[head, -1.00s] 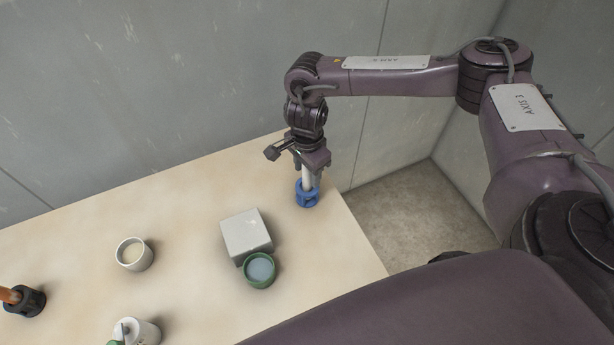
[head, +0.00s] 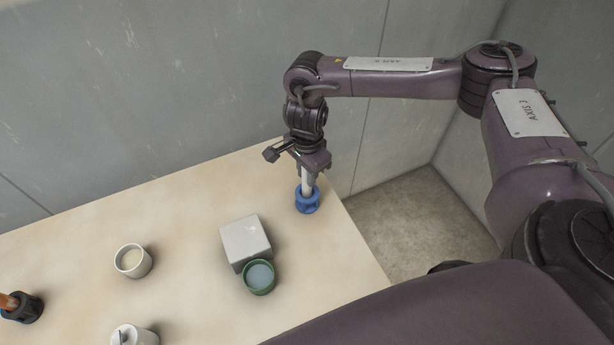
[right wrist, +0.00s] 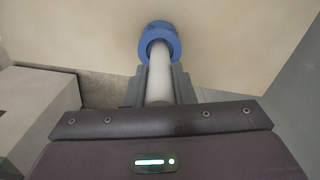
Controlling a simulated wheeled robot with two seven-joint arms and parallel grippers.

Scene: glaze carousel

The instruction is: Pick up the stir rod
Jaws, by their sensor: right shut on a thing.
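The stir rod (head: 306,184) is a pale grey-white cylinder standing upright in a blue ring-shaped holder (head: 307,203) near the table's far right corner. My right gripper (head: 308,168) is above the holder, shut on the upper part of the rod. In the right wrist view the rod (right wrist: 159,84) runs between the two fingers, and its far end is inside the blue holder (right wrist: 160,36). The rod's lower tip is hidden in the holder. My left gripper is not in view.
A light grey block (head: 244,240) with a green-rimmed cup (head: 259,288) before it stands left of the holder. A white cup (head: 147,264) and another white vessel (head: 146,337) are further left. A dark holder (head: 28,313) with an orange-brown stick is at far left. The table edge is close right.

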